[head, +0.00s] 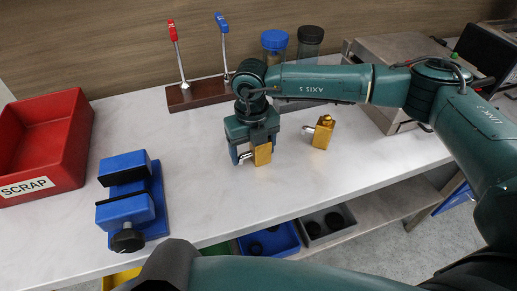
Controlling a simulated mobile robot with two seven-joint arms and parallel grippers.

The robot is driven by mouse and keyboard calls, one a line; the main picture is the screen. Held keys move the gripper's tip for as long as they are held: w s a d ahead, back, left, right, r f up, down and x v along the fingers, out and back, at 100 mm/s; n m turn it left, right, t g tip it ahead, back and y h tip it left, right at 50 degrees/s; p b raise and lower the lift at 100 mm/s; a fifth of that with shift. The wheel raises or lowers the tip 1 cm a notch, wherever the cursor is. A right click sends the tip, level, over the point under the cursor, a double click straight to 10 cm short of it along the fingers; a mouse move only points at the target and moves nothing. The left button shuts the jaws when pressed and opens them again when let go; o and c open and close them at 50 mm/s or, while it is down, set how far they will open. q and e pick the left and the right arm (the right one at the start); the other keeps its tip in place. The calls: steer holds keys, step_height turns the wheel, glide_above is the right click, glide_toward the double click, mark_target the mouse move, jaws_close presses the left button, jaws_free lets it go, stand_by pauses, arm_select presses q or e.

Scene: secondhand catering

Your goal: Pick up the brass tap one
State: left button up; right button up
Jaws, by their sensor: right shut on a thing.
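My right gripper (254,151) points down over the middle of the white worktop and is shut on a brass block piece (263,155). A short silver stub sticks out at the left of this held piece, and its top is hidden by the gripper. I cannot tell whether it touches the worktop. A second brass piece (321,135) stands free to the right, with a silver stub on its left and a small round knob on top. My left gripper is not in view.
A blue vise (126,212) and a red SCRAP bin (38,150) are at left. Behind stand a wooden base (190,97) with red and blue levers, and two lidded jars (274,43). Bins (270,241) sit below the front edge. The worktop between vise and gripper is clear.

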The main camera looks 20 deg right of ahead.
steer(key=shift+r, duration=0.1)
steer(key=c, duration=0.8)
steer(key=shift+w, duration=0.1)
